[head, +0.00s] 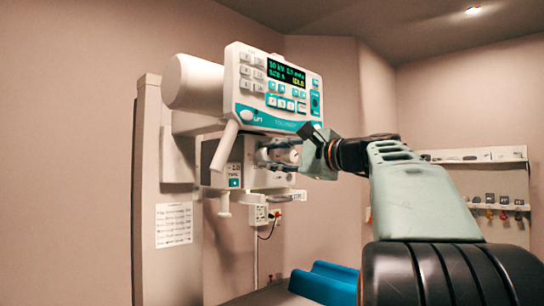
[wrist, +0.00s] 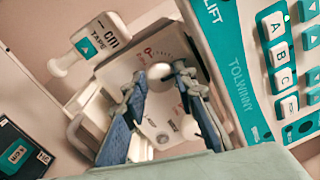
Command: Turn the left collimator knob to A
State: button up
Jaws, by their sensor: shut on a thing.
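The collimator (head: 221,177) hangs under the control head, and its pale front face (wrist: 150,112) fills the middle of the wrist view. My gripper (wrist: 161,78) points at this face, with its two blue-padded fingers on either side of a small pale round knob (wrist: 160,71). The fingers are shut on the knob, though the contact is partly hidden by the fingertips. In the head view my gripper (head: 265,154) reaches the collimator from the right. A scale with red marks is printed beside the knob; its letters and the knob's pointer are too small to read.
The control head (head: 275,90), with a lit display and buttons, sits just above my gripper. A tape handle (wrist: 92,40) juts out at upper left in the wrist view. A blue cushion (head: 328,283) lies below. A wall rack (head: 480,155) stands at the right.

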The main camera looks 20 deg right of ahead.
jog(key=o, duration=1.2)
jog(key=shift+c, duration=0.2)
jog(key=v, duration=1.2)
jog(key=shift+f, duration=0.1)
